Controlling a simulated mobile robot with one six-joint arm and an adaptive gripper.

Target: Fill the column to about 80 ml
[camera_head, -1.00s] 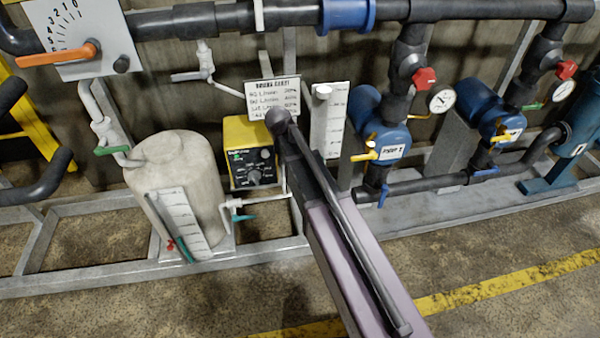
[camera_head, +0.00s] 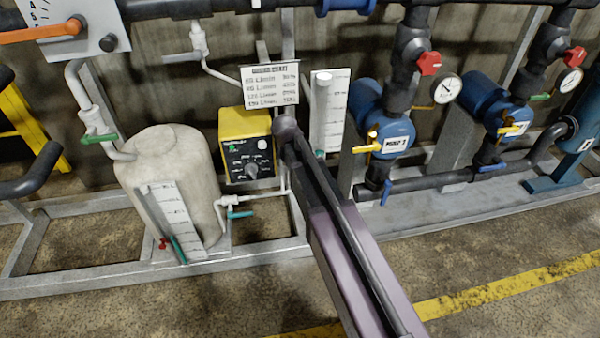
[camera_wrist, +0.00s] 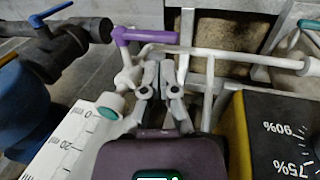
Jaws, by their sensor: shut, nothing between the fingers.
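The column, a slim clear tube on a white scale board (camera_head: 330,108), stands right of the yellow pump box (camera_head: 246,147) in the head view. The wrist view shows the board close up on the left (camera_wrist: 72,150), with ml marks at 0 and 20. A teal spot shows at the tube's end; I cannot read a liquid level. A purple-handled valve (camera_wrist: 150,37) sits on white piping just beyond my gripper (camera_wrist: 160,66). My gripper is shut and empty, close to this piping; contact is unclear. My arm hides the gripper and valve in the head view.
A white tank (camera_head: 172,185) with a green-handled valve (camera_head: 99,139) stands left. A teal-handled valve (camera_head: 240,213) is on its outlet. Blue pumps (camera_head: 382,118) and dark pipes stand right. A chart (camera_head: 271,85) hangs above the pump box. The floor in front is open.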

